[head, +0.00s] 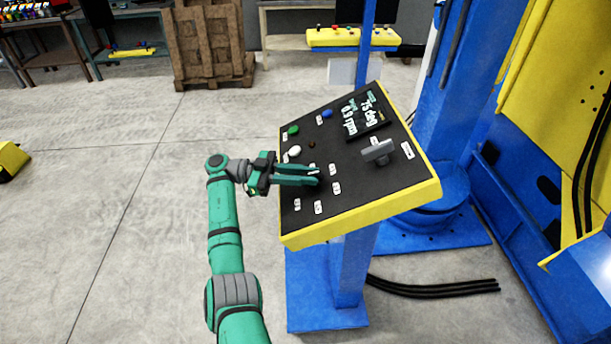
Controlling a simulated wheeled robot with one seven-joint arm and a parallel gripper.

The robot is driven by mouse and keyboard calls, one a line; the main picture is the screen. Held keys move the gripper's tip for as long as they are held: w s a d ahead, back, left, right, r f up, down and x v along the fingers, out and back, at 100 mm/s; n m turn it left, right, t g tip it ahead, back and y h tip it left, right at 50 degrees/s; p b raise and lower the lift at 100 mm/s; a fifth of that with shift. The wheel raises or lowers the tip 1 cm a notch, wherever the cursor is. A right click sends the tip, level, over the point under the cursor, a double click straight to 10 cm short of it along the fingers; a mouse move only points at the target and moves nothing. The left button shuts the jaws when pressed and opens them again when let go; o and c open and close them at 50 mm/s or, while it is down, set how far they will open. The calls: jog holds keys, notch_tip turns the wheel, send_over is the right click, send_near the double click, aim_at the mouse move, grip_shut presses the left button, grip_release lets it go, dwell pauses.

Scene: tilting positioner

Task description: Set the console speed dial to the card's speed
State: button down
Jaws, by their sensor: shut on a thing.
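The console (362,210) has a sloping black panel with a yellow rim on a blue post. Its display (364,114) reads 75 deg and what looks like 0.9 rpm. The dark speed dial (313,188) is on the lower left of the panel, ringed by small white labels too small to read. My green gripper (316,176) reaches in from the left, its fingers shut on the dial and covering part of it. The dial's pointer direction cannot be told. I cannot make out a speed card.
A grey lever or knob (377,151) stands on the panel's right side. Green (293,130), white (294,151) and blue (327,113) buttons lie along its upper left. A blue and yellow machine (455,110) stands close behind and right. Black cables (440,287) run on the floor; the left floor is open.

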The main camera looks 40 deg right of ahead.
jog(key=shift+f+m+g+y, duration=0.1)
jog(key=shift+m+g+y, duration=0.2)
jog(key=shift+m+y, duration=0.1)
jog(key=c, duration=1.6)
grip_release()
jog(key=shift+c, duration=0.2)
jog(key=shift+d, duration=0.1)
jog(key=shift+s, duration=0.1)
